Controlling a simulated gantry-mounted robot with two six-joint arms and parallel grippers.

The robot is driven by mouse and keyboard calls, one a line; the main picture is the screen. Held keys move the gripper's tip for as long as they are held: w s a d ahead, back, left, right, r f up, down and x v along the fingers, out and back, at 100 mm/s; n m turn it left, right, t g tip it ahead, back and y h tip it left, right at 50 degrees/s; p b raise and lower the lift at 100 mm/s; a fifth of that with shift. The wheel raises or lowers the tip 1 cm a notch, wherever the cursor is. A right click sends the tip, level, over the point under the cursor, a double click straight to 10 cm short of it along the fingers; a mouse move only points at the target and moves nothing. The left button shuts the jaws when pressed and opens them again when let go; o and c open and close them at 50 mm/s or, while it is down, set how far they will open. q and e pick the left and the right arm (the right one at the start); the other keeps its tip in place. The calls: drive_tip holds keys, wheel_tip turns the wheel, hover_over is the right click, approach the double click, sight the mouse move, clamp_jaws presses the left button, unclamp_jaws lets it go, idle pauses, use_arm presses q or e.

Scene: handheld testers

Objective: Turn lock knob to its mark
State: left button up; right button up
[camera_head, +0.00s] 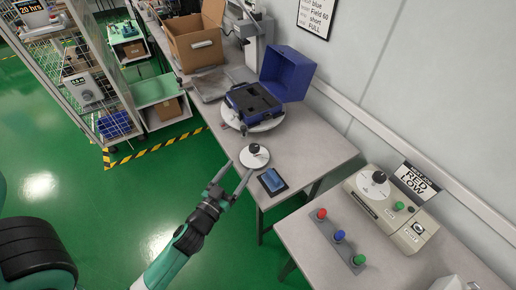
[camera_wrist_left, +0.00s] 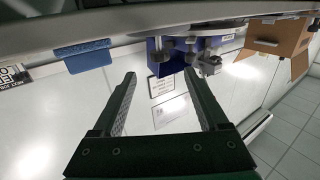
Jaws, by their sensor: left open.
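A black knob (camera_head: 254,148) stands on a round white dial plate (camera_head: 248,161) near the front of the long grey table. Its mark is too small to make out. My left gripper (camera_head: 236,169) is open and empty, its fingertips just short of the plate in the head view. In the left wrist view the open fingers (camera_wrist_left: 159,76) show with nothing between them. What seems to be the same dark knob (camera_wrist_left: 160,57) shows there beyond the fingers, the scene tipped upside down. A second black knob (camera_head: 379,177) sits on a beige tester at the right. My right gripper is not in view.
A cardboard box (camera_head: 197,45) is farther back. Red, blue and green buttons (camera_head: 340,236) stand on the right table.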

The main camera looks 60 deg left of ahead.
sight(252, 152)
use_arm(q)
drive_tip(key=p+x, duration=0.1)
drive_tip(key=x, duration=1)
drive_tip(key=shift+d+p, duration=0.1)
drive_tip(key=shift+p, duration=0.25)
